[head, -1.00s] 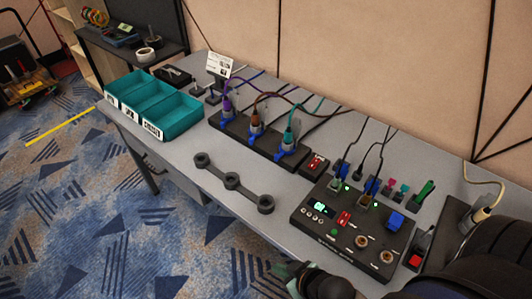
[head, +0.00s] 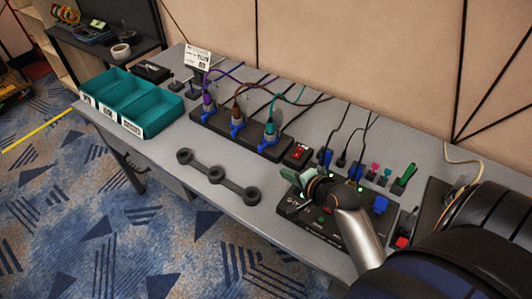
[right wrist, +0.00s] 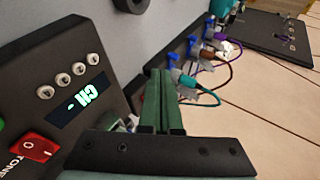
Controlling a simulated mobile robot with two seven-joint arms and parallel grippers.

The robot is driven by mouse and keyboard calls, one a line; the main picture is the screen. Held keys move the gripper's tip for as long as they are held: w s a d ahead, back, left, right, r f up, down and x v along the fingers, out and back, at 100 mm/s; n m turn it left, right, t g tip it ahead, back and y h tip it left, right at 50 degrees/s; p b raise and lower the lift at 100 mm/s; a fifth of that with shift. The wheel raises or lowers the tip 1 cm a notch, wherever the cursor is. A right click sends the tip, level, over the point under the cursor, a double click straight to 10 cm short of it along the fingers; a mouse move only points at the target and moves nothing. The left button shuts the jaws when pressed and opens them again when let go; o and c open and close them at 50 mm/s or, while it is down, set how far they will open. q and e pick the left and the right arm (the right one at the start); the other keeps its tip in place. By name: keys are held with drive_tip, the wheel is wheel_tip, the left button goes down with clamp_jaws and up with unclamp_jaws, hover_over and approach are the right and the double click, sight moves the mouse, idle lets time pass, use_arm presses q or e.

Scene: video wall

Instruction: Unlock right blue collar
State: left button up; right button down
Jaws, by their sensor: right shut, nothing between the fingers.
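Three plugs with blue collars stand in a row on a black strip (head: 199,121). The right blue collar (head: 267,143) sits below the teal plug; it also shows in the right wrist view (right wrist: 173,59), just beyond the fingertips. The middle collar (head: 236,130) is under the brown plug and the left collar (head: 206,111) under the purple plug. My left gripper is not in view.
The black control box (head: 340,238) is partly hidden under my right arm. A small box with a red switch (head: 299,151) stands between it and the strip. Teal bins (head: 150,118) stand at left.

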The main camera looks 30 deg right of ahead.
drive_tip(key=w+d+m, duration=0.1)
drive_tip(key=m, duration=0.1)
drive_tip(key=b, duration=0.2)
approach(261, 151)
drive_tip(key=f, duration=0.1)
drive_tip(key=w+f, duration=0.1)
drive_tip(key=f, duration=0.1)
drive_tip(key=shift+w+a+f+t, duration=0.1)
drive_tip(key=shift+w+f+t, duration=0.1)
drive_tip(key=shift+f+t, duration=0.1)
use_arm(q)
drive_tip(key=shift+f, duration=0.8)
use_arm(e)
drive_tip(key=shift+w, duration=1.9)
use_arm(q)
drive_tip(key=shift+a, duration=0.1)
